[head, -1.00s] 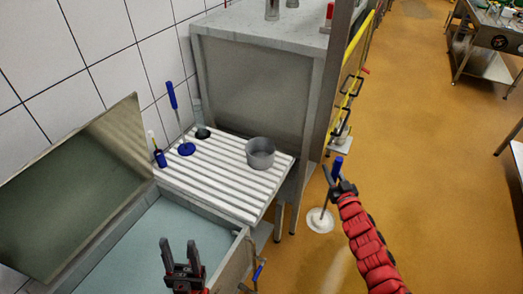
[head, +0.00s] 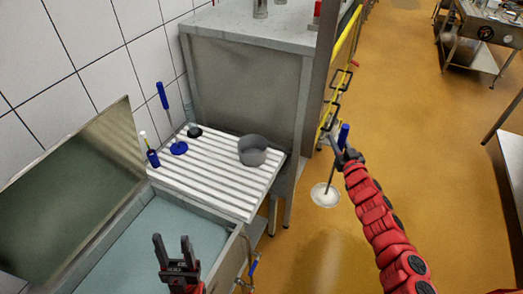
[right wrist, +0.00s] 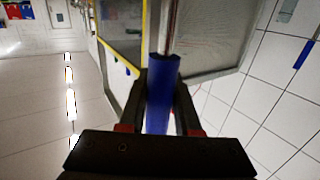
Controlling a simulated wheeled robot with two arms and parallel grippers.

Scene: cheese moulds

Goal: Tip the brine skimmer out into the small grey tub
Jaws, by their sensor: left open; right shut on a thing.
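The brine skimmer has a blue handle (head: 343,136) and a round white disc (head: 325,195) at its lower end. My right gripper (head: 345,156) is shut on its handle and holds it upright with the disc down, over the floor right of the drainer. The blue handle (right wrist: 160,95) also shows between the fingers in the right wrist view. The small grey tub (head: 252,151) stands on the ribbed white drainer (head: 215,180), left of the skimmer and apart from it. My left gripper (head: 174,243) is open and empty above the brine vat.
The vat (head: 130,235) of pale liquid has a raised lid (head: 70,190) at left. A blue-handled disc tool (head: 179,148), a small blue-handled brush (head: 152,158) and a dark cup (head: 194,131) stand on the drainer. A grey cabinet (head: 245,90) rises behind it.

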